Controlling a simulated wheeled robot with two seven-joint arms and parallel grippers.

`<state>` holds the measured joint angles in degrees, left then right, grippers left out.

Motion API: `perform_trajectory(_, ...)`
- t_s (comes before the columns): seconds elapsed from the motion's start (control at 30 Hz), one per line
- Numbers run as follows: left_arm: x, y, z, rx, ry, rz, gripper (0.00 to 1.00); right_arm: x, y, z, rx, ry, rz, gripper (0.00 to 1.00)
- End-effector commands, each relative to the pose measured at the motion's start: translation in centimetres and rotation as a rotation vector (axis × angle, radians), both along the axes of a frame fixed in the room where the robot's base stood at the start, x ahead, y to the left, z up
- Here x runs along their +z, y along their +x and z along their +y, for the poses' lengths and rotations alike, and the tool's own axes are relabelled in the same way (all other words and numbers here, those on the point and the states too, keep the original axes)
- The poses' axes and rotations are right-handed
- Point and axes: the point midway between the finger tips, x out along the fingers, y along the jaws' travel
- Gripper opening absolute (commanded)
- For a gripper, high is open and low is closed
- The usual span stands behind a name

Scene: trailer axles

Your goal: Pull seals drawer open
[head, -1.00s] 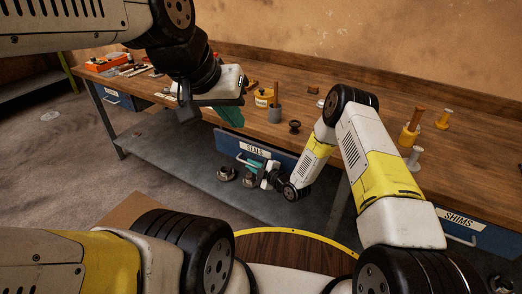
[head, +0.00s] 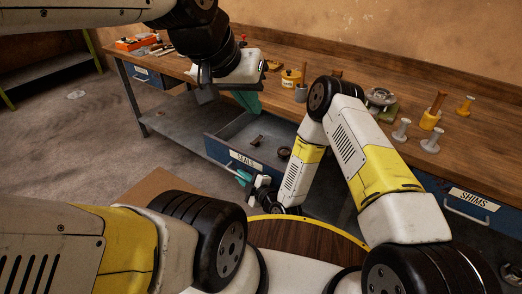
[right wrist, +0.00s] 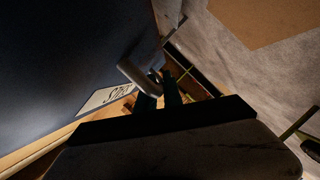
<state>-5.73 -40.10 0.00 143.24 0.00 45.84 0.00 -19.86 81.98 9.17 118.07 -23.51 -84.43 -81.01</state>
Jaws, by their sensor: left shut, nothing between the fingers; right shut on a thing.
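The blue seals drawer (head: 222,153), with a white SEALS label, is pulled out from under the workbench in the head view. Its inside shows a small dark part and a dark ring (head: 284,153). My right gripper (head: 244,178) is at the drawer's front, shut on the drawer handle (head: 231,168). In the right wrist view the handle (right wrist: 138,77) runs between the dark fingers, beside the drawer's dark blue front (right wrist: 70,60).
The wooden workbench (head: 310,85) carries a yellow tin, a grey cup, spools and a metal part on its top. A blue SHIMS drawer (head: 465,205) is at the right, and another blue drawer (head: 147,78) is at the far left. Open floor lies at left.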

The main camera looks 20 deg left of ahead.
Motion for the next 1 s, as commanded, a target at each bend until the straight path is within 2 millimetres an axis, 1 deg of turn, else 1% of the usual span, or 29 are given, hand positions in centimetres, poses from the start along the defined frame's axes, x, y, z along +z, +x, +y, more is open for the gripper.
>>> perform_trajectory(0.03,0.0,0.0,0.0,0.0,0.0,0.0,0.0,-0.1,-0.8,0.2,0.002,-0.003,0.002,0.0)
perform_trajectory(0.1,0.0,0.0,0.0,0.0,0.0,0.0,0.0,-0.1,-1.4,0.4,0.0,-0.003,0.001,0.0)
perform_trajectory(0.23,0.0,0.0,0.0,0.0,0.0,0.0,0.0,-0.1,-2.3,0.7,-0.001,-0.002,0.002,0.0)
perform_trajectory(0.4,0.0,0.0,0.0,0.0,0.0,0.0,0.0,-0.1,-2.6,0.9,-0.001,-0.002,0.002,0.0)
perform_trajectory(0.7,0.0,0.0,0.0,0.0,0.0,0.0,0.0,-0.1,-2.6,0.9,-0.002,-0.002,0.001,0.0)
perform_trajectory(0.73,0.0,0.0,0.0,0.0,0.0,0.0,0.0,-0.1,-2.6,0.9,-0.002,-0.002,0.001,0.17)
perform_trajectory(0.8,0.0,0.0,0.0,0.0,0.0,0.0,0.0,-0.1,-2.6,0.9,-0.001,-0.002,0.001,0.3)
perform_trajectory(0.83,0.0,0.0,0.0,0.0,0.0,0.0,0.0,-0.1,-2.6,0.9,-0.001,-0.002,0.001,0.33)
perform_trajectory(1.0,0.0,0.0,0.0,0.0,0.0,0.0,0.0,0.0,-2.6,0.9,-0.001,-0.001,0.0,0.33)
